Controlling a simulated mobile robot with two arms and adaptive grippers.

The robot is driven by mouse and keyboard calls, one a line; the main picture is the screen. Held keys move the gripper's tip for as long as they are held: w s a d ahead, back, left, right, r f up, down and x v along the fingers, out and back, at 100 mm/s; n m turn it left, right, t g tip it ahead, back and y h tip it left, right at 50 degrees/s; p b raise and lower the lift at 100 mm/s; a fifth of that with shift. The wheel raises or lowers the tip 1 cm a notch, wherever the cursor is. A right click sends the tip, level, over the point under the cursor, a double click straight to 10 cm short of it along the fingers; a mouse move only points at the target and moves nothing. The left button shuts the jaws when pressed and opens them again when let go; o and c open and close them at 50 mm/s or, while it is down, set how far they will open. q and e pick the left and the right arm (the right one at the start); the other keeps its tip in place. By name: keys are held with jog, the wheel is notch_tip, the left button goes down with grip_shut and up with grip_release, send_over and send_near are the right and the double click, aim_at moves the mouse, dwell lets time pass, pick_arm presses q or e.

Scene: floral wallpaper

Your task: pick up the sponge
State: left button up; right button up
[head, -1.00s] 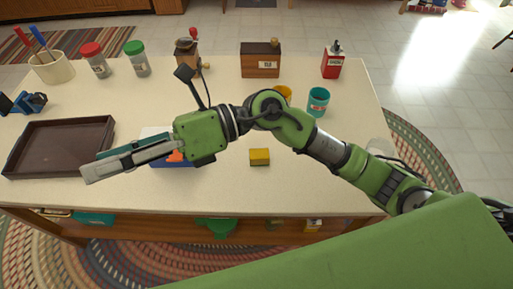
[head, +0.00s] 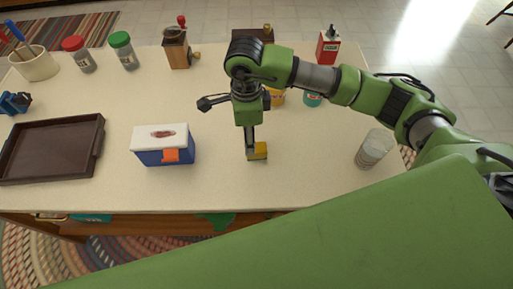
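The small yellow sponge (head: 261,151) lies on the cream countertop near the middle of the head view. My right gripper (head: 250,147) points straight down at it, with its fingers at the sponge's left part and covering some of it. The fingers show nearly edge-on, so I cannot tell whether they are open around the sponge or shut on it. My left gripper is not in view.
A blue and white cooler box (head: 163,146) stands left of the sponge. A brown tray (head: 50,148) lies further left. A clear glass (head: 374,149) stands to the right. A yellow item (head: 277,97) and a teal cup (head: 312,99) stand behind. The counter just before the sponge is clear.

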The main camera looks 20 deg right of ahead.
aim_at(257, 151)
notch_tip(257, 151, down, 2)
jog(key=shift+f, duration=0.1)
jog(key=shift+s+d+f+p, duration=0.1)
jog(key=shift+f+p, duration=0.35)
jog(key=shift+f, duration=0.05)
jog(key=f, duration=0.1)
jog(key=f+p, duration=0.1)
jog(key=f, duration=0.1)
jog(key=shift+s+d+f, duration=0.1)
jog(key=shift+d+f, duration=0.15)
jog(key=shift+d, duration=0.1)
jog(key=shift+f, duration=0.45)
jog(key=shift+c, duration=0.5)
jog(key=c, duration=0.9)
